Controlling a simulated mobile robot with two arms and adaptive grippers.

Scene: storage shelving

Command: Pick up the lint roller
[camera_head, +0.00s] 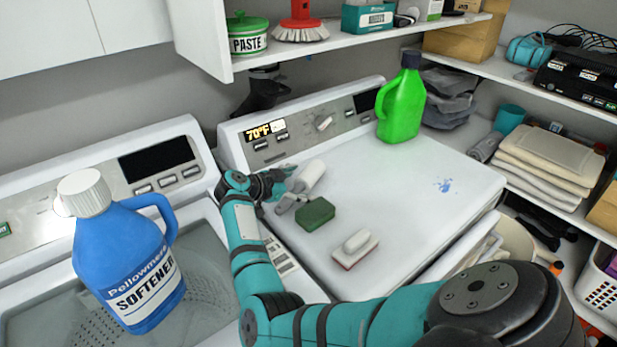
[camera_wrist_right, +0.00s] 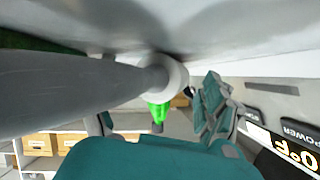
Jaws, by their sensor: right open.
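The lint roller (camera_head: 309,177) lies on top of the right-hand machine, near its control panel, with a white roll and a grey handle. My right gripper (camera_head: 279,183) is open just left of the roller, low over the machine top. In the right wrist view the roller's grey handle (camera_wrist_right: 75,97) looms large from the left, its white end near the middle. The gripper's teal fingers show on both sides below it. I cannot tell whether they touch the roller. My left gripper is not in view.
A green sponge (camera_head: 315,214) and a white-and-red brush (camera_head: 355,249) lie just in front of the roller. A green jug (camera_head: 402,102) stands at the back right of the machine top. A blue softener jug (camera_head: 128,262) stands on the left machine. A shelf (camera_head: 345,43) overhangs the back.

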